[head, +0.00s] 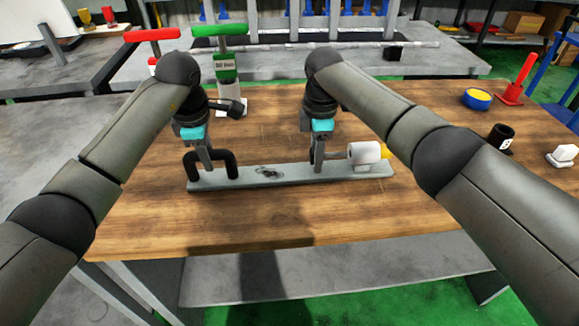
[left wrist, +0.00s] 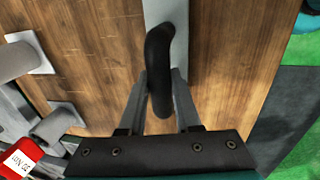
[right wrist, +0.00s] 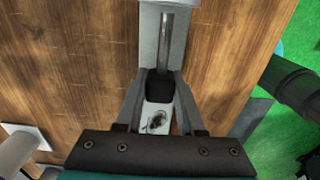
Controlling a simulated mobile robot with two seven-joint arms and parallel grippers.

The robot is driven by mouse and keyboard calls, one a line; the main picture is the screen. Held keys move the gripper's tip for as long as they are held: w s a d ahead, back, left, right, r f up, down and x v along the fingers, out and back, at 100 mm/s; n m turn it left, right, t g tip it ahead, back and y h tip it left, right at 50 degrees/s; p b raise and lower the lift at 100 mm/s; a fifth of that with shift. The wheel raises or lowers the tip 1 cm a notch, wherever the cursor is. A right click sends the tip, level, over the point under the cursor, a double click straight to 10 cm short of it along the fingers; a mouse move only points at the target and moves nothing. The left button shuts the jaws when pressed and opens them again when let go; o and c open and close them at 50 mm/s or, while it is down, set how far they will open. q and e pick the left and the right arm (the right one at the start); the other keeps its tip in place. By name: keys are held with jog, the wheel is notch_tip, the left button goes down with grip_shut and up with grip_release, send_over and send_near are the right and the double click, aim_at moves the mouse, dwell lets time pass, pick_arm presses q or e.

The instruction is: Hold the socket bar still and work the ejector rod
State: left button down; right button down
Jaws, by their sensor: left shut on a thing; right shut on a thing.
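The long grey socket bar (head: 280,176) lies on the wooden table. A black arched handle (left wrist: 158,60) stands at its left end. My left gripper (head: 206,165) is shut on this handle, with one finger on each side in the left wrist view (left wrist: 161,85). At the bar's right end sits a white cylindrical socket (head: 364,153) with a yellow piece (head: 386,151) at its far side. The ejector rod (right wrist: 167,38) is a thin metal rod with a black knob (right wrist: 160,85). My right gripper (head: 316,165) is shut on this knob, left of the socket; its fingers mostly hide it in the head view.
Behind stand a green T-handle tool (head: 226,65) and a red T-handle tool (head: 152,35). A black cup (head: 499,138), a blue-and-yellow round tin (head: 476,99) and a red-handled piece (head: 518,80) are at the right. The table in front of the bar is clear.

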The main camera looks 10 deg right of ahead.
aim_at(330, 154)
jog(key=shift+d, duration=0.15)
pick_arm(q)
jog(key=shift+a, duration=0.1)
pick_arm(e)
jog(key=shift+d, duration=1.5)
jog(key=c, duration=1)
grip_release()
jog(key=o, duration=0.6)
jog(key=shift+a, duration=0.1)
jog(key=shift+r, duration=4)
